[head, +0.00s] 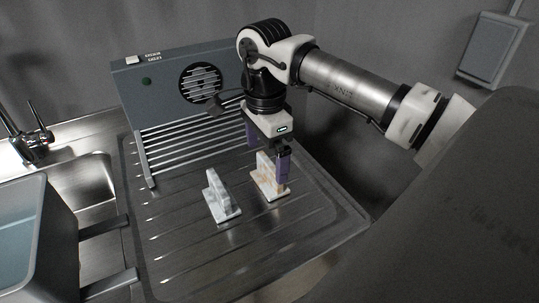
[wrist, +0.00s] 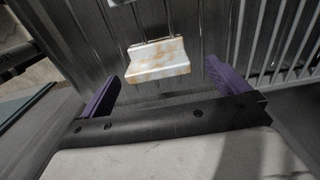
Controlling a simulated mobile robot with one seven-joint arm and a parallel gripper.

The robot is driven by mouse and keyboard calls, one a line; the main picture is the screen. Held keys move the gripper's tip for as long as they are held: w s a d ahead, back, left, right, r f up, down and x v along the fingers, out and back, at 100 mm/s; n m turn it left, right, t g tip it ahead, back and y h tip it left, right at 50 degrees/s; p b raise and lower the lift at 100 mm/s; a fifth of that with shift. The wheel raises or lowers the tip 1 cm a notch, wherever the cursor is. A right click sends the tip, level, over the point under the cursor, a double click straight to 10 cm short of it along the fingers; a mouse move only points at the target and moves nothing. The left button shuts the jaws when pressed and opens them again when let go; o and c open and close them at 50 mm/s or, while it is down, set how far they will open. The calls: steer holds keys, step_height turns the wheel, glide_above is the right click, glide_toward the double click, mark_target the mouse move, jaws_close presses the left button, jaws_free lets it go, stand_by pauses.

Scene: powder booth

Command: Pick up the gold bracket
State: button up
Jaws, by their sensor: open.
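The gold bracket (head: 266,184) is pale with orange-gold patches and has a flat base with an upright part. It stands on the ridged metal drainboard (head: 310,215). In the wrist view the bracket (wrist: 158,60) lies ahead, sideways between the lines of my two fingers. My gripper (head: 267,165) points down at it with purple fingers apart. One finger overlaps the bracket's right side in the head view; I cannot tell whether it touches. In the wrist view the open gripper (wrist: 162,75) holds nothing.
A white-grey bracket (head: 222,198) stands just left of the gold one. A grey vented unit (head: 165,90) with a slatted front stands behind. A sink (head: 88,180), faucet (head: 32,138) and blue-grey bin (head: 35,240) are at left. The drainboard's front right is clear.

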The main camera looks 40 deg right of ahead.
mark_target(269, 163)
steer(key=f+b, duration=0.2)
steer(key=f, duration=0.1)
steer(key=f+b, duration=0.1)
steer(key=f, duration=0.1)
steer(key=shift+s+d, duration=0.2)
steer(key=shift+s, duration=0.1)
steer(key=shift+r, duration=0.1)
steer(key=shift+c, duration=0.4)
steer(key=c, duration=1)
